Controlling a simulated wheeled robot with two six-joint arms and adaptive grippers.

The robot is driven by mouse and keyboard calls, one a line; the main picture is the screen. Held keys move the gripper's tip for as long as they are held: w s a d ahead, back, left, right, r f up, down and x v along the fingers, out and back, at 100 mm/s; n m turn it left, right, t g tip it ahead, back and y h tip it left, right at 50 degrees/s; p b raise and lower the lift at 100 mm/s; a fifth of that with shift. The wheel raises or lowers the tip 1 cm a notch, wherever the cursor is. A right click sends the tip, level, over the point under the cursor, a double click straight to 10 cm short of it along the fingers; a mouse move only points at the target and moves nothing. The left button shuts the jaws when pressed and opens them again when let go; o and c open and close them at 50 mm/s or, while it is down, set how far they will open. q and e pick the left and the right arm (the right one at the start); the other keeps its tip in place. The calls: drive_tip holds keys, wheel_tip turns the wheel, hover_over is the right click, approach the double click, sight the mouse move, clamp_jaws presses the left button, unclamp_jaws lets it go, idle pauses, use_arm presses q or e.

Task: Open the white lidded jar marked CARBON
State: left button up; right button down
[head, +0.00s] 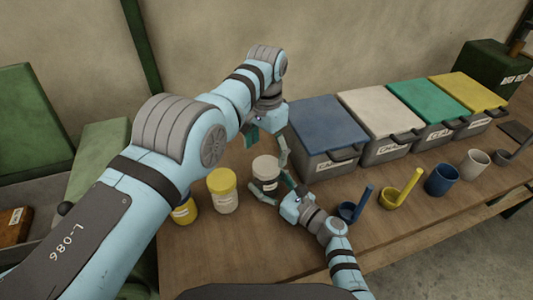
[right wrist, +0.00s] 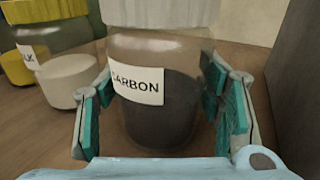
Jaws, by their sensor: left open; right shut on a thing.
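The jar marked CARBON (right wrist: 150,95) stands upright on the table. It is clear, with dark contents, and its white lid (head: 265,166) is on. The lid's lower part also shows at the top of the right wrist view (right wrist: 155,12). My right gripper (head: 278,184) is shut on the jar's body, with a teal-padded finger on each side in the right wrist view (right wrist: 165,108). My left gripper (head: 262,132) is open and empty above and just behind the lid.
Yellow-lidded jars (head: 222,182) stand left of the CARBON jar. Lidded bins, including a blue one (head: 328,124), line the back right. A blue scoop (head: 352,208), a yellow scoop (head: 398,192) and cups, one blue (head: 441,180), stand to the right. The front tabletop (head: 220,255) is clear.

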sight(266, 165)
use_arm(q)
wheel_tip(266, 165, up, 2)
drive_tip(key=m, duration=0.4)
drive_tip(key=shift+w+r, duration=0.1)
drive_tip(key=shift+r, duration=0.05)
drive_tip(key=shift+r+m, duration=0.15)
drive_tip(key=shift+m, duration=0.55)
wheel_tip(266, 165, down, 8)
drive_tip(key=shift+r, duration=0.2)
drive_tip(key=shift+c, duration=0.2)
